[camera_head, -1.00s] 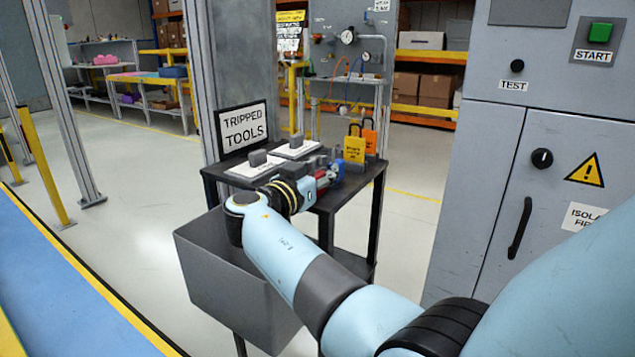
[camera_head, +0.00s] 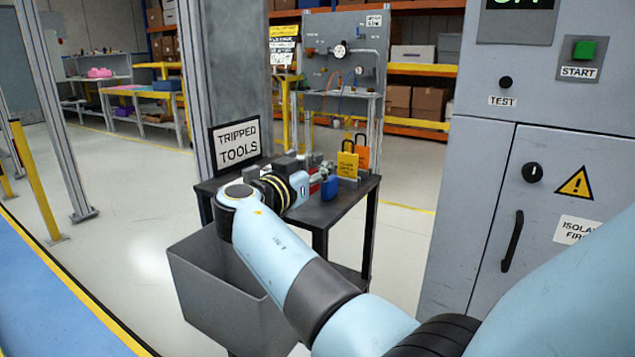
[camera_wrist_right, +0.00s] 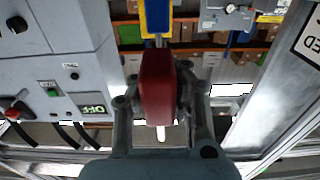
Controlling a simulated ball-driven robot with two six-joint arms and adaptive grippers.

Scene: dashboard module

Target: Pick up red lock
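The red lock (camera_wrist_right: 157,88) fills the middle of the right wrist view, between the two fingers of my right gripper (camera_wrist_right: 160,90), which is shut on it. A pale shackle shows below it in that view. In the head view, the red lock (camera_head: 314,188) is a small, partly hidden patch at the end of my right gripper (camera_head: 317,177), over the dark table (camera_head: 345,205). The blue lock (camera_head: 329,188) is just right of it; a blue shape also shows at the top of the right wrist view (camera_wrist_right: 157,17). My left gripper is not in view.
Yellow lock (camera_head: 347,165) and orange lock (camera_head: 362,157) stand upright behind the blue one. A "TRIPPED TOOLS" sign (camera_head: 237,143) stands at the table's back left. A grey bin (camera_head: 222,300) is in front. A grey cabinet (camera_head: 460,210) stands at right.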

